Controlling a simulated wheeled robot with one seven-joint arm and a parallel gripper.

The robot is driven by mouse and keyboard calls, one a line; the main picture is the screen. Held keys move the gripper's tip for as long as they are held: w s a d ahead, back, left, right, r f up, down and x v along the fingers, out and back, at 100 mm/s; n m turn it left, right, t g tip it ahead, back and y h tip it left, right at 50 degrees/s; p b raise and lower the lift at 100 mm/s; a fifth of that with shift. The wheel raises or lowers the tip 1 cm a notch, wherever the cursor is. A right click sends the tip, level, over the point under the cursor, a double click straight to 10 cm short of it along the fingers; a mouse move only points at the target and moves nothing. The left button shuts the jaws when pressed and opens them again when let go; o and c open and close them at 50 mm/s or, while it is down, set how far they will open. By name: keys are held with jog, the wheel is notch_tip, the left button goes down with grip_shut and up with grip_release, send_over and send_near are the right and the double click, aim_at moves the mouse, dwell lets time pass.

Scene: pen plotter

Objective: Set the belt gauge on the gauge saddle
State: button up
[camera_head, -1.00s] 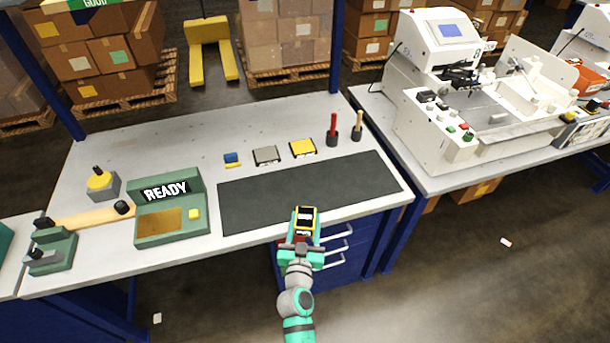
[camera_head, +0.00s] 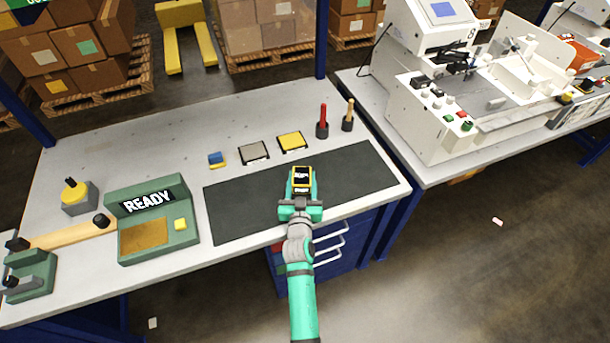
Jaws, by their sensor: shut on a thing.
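My gripper (camera_head: 300,193) is shut on a small yellow-framed device with a black and white face (camera_head: 302,178), which looks like the belt gauge. It is over the right half of the dark mat (camera_head: 240,212); I cannot tell its height above it. I cannot tell for sure which thing is the gauge saddle. A tan belt (camera_head: 62,236) runs between black rollers at the left, with a green block (camera_head: 35,282) at its near end.
A green unit reading READY (camera_head: 150,222) stands left of the mat. Behind the mat are a blue and yellow piece (camera_head: 217,159), a grey pad (camera_head: 254,152), a yellow pad (camera_head: 292,141) and two upright handled tools (camera_head: 322,121). A white machine (camera_head: 430,100) stands on the right table.

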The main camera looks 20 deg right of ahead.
jog(key=shift+w+f, duration=0.15)
jog(key=shift+w, duration=0.05)
jog(key=shift+a, duration=0.15)
jog(key=shift+s, duration=0.1)
jog(key=o, duration=1.2)
jog(key=shift+f, duration=0.1)
jog(key=shift+c, duration=0.2)
